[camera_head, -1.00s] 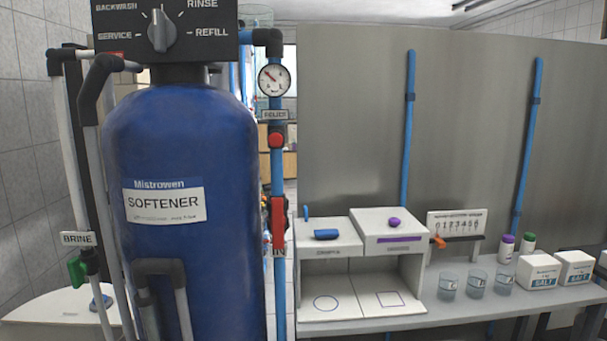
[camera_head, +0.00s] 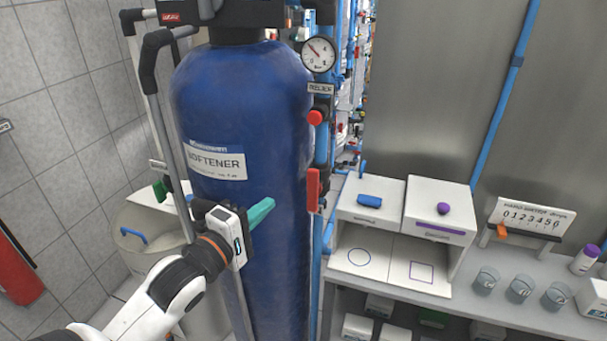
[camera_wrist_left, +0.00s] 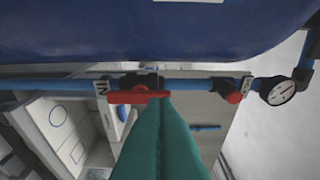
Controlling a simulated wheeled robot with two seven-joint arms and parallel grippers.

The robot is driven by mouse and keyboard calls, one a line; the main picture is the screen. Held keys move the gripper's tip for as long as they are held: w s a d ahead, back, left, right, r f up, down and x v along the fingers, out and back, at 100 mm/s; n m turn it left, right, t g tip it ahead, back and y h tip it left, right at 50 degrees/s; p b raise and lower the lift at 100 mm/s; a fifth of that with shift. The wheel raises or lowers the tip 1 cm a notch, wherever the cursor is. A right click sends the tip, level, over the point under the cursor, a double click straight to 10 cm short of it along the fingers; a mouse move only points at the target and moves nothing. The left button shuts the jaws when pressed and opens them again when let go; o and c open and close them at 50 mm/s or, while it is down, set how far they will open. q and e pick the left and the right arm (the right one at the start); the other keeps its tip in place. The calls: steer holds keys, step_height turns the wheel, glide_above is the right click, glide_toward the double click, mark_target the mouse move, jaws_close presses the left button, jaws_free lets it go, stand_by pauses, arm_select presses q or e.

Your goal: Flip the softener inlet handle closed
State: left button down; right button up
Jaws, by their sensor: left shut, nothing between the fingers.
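The softener inlet handle (camera_head: 313,190) is a red lever on the blue vertical pipe right of the blue softener tank (camera_head: 250,120). It lies in line with the pipe. In the left wrist view the red handle (camera_wrist_left: 125,97) lies along the pipe by the "IN" label. My left gripper (camera_head: 268,206) has teal fingers, shut and empty, in front of the tank and pointing right towards the handle. In the wrist view its fingertips (camera_wrist_left: 163,100) overlap the handle's end; I cannot tell whether they touch. My right gripper is not in view.
Above the handle on the same pipe are a red relief knob (camera_head: 315,117) and a gauge (camera_head: 319,54). A white bench unit (camera_head: 397,235) stands to the right, with several beakers beside it. A brine tank (camera_head: 140,225) stands at left behind my arm.

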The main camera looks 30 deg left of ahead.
mark_target(313, 192)
arm_select(q)
steer(key=shift+a, duration=0.1)
steer(key=w, duration=1)
steer(key=shift+f, duration=0.1)
